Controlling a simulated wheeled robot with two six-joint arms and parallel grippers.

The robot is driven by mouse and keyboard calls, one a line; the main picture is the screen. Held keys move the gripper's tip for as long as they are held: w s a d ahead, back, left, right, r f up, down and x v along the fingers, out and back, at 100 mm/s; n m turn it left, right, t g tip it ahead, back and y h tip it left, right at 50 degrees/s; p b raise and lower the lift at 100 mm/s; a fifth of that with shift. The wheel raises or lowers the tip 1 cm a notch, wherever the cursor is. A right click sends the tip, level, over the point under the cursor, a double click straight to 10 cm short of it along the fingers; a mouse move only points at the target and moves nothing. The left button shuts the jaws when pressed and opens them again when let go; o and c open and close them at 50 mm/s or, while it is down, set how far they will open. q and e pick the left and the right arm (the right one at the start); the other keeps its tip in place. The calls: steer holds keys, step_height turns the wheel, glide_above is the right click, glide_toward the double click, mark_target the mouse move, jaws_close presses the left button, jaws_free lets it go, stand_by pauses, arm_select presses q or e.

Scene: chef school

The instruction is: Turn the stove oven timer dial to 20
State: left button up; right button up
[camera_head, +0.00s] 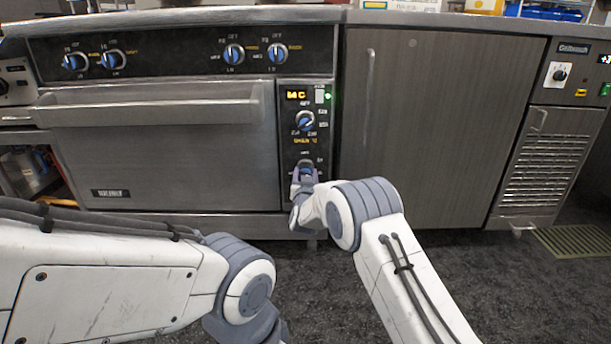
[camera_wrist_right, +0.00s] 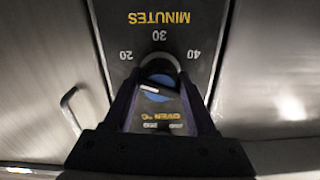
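The oven timer dial (camera_wrist_right: 158,88) is a round blue knob on a black panel, with 20, 30 and 40 and the word MINUTES beyond it in the right wrist view. Its light-and-dark bar lies nearly level across the picture. My right gripper (camera_wrist_right: 160,80) has one finger on each side of the dial; I cannot tell whether they press on it. In the head view my right gripper (camera_head: 304,172) is at the lower part of the oven's control panel (camera_head: 290,150) and covers most of the dial. My left gripper is out of view; only its arm shows.
The oven temperature dial (camera_head: 305,120) sits just above, under a lit display (camera_head: 297,95). The oven door handle (camera_head: 150,110) is to the left, and a cabinet door (camera_head: 430,130) to the right. Several burner knobs (camera_head: 233,54) line the top. Dark floor lies in front.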

steer(key=c, duration=0.7)
steer(key=shift+r+m+p, duration=0.1)
steer(key=shift+m+p, duration=0.4)
steer(key=shift+m, duration=0.4)
steer(key=o, duration=1.4)
